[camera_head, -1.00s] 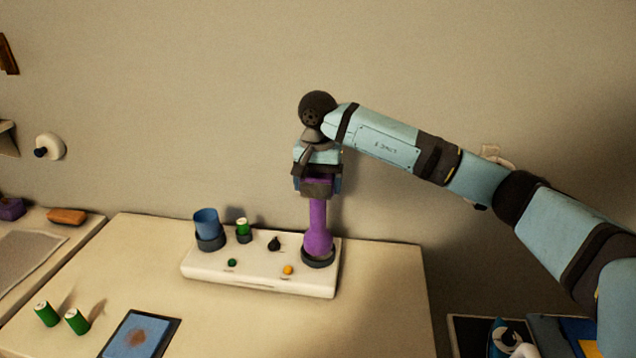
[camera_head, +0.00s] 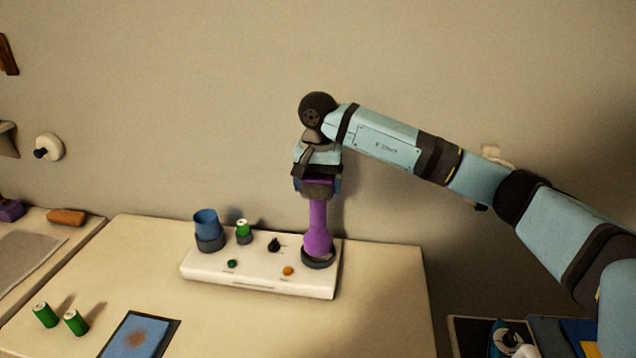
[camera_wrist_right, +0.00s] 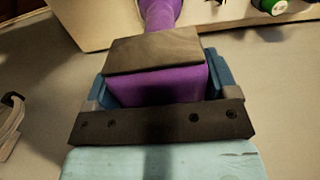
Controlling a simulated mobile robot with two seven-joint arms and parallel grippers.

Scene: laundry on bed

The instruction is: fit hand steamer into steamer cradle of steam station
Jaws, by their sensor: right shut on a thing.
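The purple hand steamer (camera_head: 318,228) stands upright on the white steam station (camera_head: 258,279). Its lower end is at the dark ring of the steamer cradle (camera_head: 318,262) at the station's right end; I cannot tell how deep it sits. My right gripper (camera_head: 317,188) points down from above and is shut on the steamer's upper part. In the right wrist view the steamer's purple body (camera_wrist_right: 158,84) and a dark block show between the fingers. My left gripper is not in view.
On the station are a blue cup (camera_head: 206,224) in a holder, a green canister (camera_head: 243,227), a black knob (camera_head: 274,244), and green and orange buttons. Two green canisters (camera_head: 60,319) and a blue pad (camera_head: 139,337) lie at the front left. The table's right part is clear.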

